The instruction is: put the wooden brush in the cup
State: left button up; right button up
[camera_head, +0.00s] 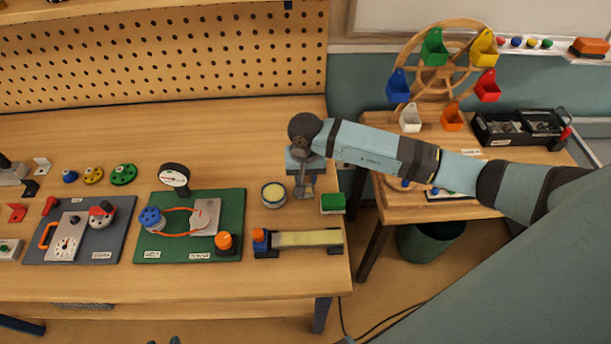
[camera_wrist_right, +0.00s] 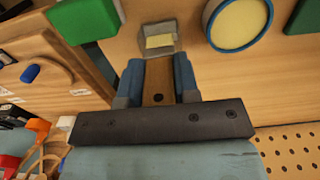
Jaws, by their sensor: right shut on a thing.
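My right gripper (camera_head: 305,172) points down over the bench, and in the right wrist view its two blue-grey fingers (camera_wrist_right: 157,85) are shut on the wooden brush (camera_wrist_right: 158,72). The brush has a brown handle and a grey head with a pale patch, which also shows below the gripper in the head view (camera_head: 305,190). A round blue-rimmed cup (camera_head: 273,194) with a cream inside stands just left of the brush; it also shows in the right wrist view (camera_wrist_right: 237,22). The brush is beside the cup, not inside it. Small dark tips at the bottom edge appear to be my left gripper (camera_head: 165,341).
A green block (camera_head: 332,203) lies close right of the brush. A long pale strip on a dark base (camera_head: 300,240) lies in front. A green board with a gauge (camera_head: 190,225) is on the left. The pegboard (camera_head: 200,50) stands behind; bench between is clear.

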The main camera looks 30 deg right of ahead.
jog(key=shift+f, duration=0.5)
jog(key=shift+f, duration=0.15)
jog(key=o, duration=0.9)
